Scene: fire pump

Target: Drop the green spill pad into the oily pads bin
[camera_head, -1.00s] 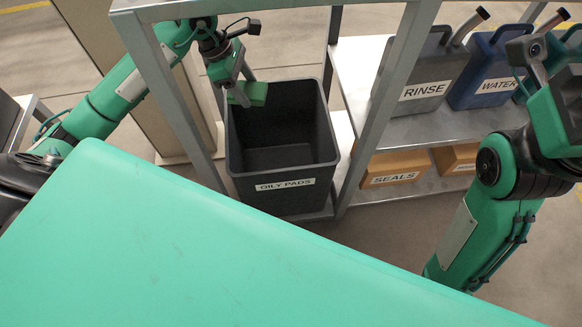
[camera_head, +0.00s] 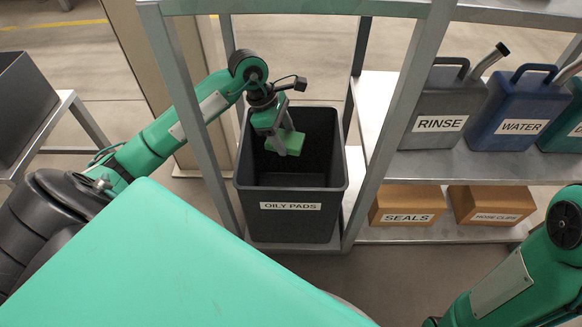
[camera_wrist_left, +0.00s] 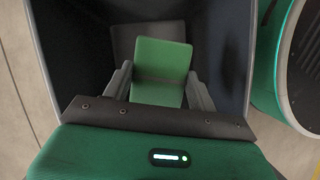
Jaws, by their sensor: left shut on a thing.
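The green spill pad (camera_head: 290,143) is held in my left gripper (camera_head: 283,146), over the mouth of the oily pads bin. In the left wrist view the pad (camera_wrist_left: 162,62) sits between the two grey fingers, with the dark bin walls around it. The oily pads bin (camera_head: 292,222) is a dark grey, open-topped box with a white "OILY PADS" label, standing in the bay at the left of the rack. The parts of the bin floor behind the pad and gripper are hidden. My right gripper is out of view; only part of my right arm shows at the lower right.
Metal rack posts (camera_head: 396,120) stand on both sides of the bin. To the right, a shelf holds the "RINSE" can (camera_head: 436,105), the "WATER" can (camera_head: 516,115) and a green can. Below are the "SEALS" box (camera_head: 407,205) and the "HOSE CLIPS" box (camera_head: 490,204).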

